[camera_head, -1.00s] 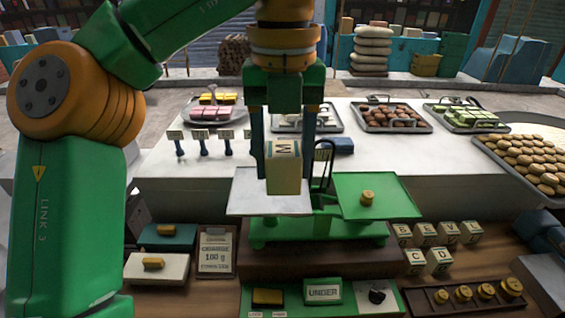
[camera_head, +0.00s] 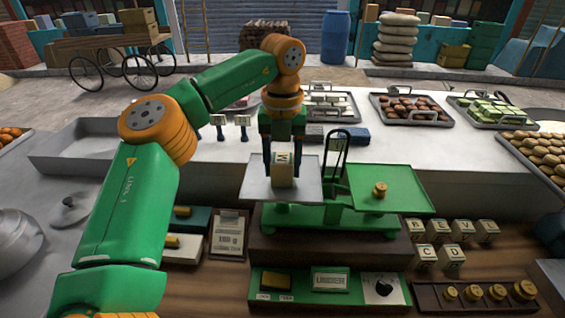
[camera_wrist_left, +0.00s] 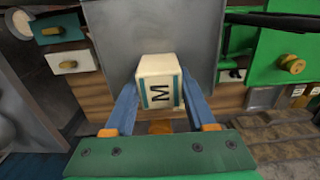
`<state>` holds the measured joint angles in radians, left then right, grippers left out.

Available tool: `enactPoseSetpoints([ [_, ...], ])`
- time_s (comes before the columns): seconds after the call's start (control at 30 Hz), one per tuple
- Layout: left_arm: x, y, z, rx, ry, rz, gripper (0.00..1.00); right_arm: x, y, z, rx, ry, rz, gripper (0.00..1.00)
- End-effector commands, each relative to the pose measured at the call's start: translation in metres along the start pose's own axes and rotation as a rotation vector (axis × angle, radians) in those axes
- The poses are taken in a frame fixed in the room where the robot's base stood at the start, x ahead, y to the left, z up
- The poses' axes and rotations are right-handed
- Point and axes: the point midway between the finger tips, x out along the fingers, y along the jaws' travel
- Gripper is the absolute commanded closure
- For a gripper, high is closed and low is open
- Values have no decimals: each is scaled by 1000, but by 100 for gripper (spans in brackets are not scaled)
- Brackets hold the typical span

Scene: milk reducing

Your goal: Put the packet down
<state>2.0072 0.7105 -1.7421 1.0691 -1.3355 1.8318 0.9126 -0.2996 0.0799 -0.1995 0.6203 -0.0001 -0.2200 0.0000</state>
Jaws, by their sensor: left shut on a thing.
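A cream packet with a dark M and teal bands (camera_head: 283,173) is upright between the fingers of my left gripper (camera_head: 282,166). The gripper points down and is shut on it. The packet is at the grey left pan (camera_head: 308,188) of a green balance scale (camera_head: 318,217); I cannot tell whether its base touches the pan. In the left wrist view the packet (camera_wrist_left: 160,84) sits between the two blue fingers, with the grey pan (camera_wrist_left: 205,30) behind it. My right gripper is not in view.
A brass weight (camera_head: 380,190) stands on the scale's green right pan (camera_head: 407,203). A dark upright handle (camera_head: 337,155) rises close to the gripper's right. Lettered packets (camera_head: 437,230) stand at right, above a rack of brass weights (camera_head: 475,294). A clipboard (camera_head: 228,236) is at left.

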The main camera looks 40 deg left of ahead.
Motion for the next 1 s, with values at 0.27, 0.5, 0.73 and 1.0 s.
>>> enactPoseSetpoints([
  [0.27, 2, 0, 0, 0, 0, 0, 14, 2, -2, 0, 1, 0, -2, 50],
  [0.5, -2, 0, 0, 0, 0, 0, 14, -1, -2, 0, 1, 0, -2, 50],
  [0.73, -43, -1, 0, -1, -4, -2, 14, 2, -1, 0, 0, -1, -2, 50],
  [1.0, -74, -1, 0, 0, -2, 1, 14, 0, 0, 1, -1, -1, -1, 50],
])
